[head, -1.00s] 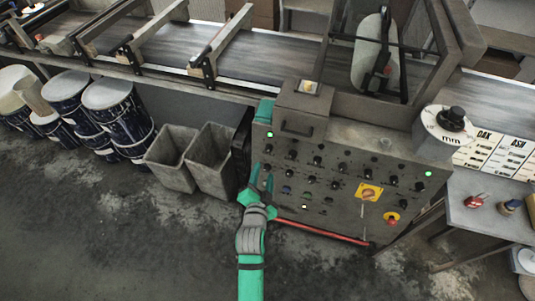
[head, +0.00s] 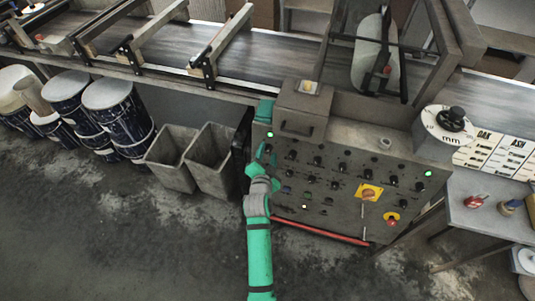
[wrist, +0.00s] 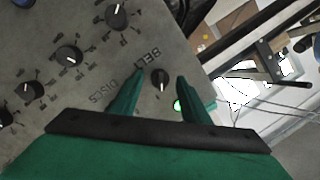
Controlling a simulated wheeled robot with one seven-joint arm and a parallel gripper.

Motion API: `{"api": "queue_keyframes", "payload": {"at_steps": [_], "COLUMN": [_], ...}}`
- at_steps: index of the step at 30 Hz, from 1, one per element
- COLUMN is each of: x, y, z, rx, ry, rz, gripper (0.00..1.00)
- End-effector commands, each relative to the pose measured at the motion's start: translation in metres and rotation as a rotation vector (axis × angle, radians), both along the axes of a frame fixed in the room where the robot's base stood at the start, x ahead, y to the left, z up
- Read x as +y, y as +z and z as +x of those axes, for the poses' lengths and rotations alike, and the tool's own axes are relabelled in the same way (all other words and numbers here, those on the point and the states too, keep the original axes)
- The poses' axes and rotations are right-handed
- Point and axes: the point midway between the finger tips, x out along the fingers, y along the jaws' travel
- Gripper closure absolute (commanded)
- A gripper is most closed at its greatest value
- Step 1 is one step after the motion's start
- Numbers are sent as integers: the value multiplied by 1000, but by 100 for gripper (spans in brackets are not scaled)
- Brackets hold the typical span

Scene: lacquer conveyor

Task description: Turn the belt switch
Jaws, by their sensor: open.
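The belt switch (wrist: 160,78) is a small black knob with a pale pointer line on the grey panel, beside the printed words BELT and DISCS. In the wrist view it appears between the two green fingers of my gripper (wrist: 159,85), which are open with a gap on each side. I cannot tell how deep the fingertips are around it. In the head view my gripper (head: 266,155) is at the upper left of the control panel (head: 330,215), just below a lit green lamp (head: 270,134). There the gripper mostly hides the switch.
Similar black knobs (wrist: 68,56) are nearby on the panel. Two grey bins (head: 210,160) stand left of the panel. The conveyor belt (head: 260,55) runs behind.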

Motion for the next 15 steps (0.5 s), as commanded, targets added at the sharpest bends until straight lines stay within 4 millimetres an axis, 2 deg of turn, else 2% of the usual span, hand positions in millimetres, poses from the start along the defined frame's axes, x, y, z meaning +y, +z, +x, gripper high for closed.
{"api": "queue_keyframes", "payload": {"at_steps": [7,8,12,13,15], "x": [0,0,0,0,0], "y": [0,0,0,0,0], "z": [1,1,1,1,1], "rx": [0,0,0,0,0], "ry": [0,0,0,0,0], "rz": [0,0,0,0,0], "gripper": [58,60,94,99,99]}}
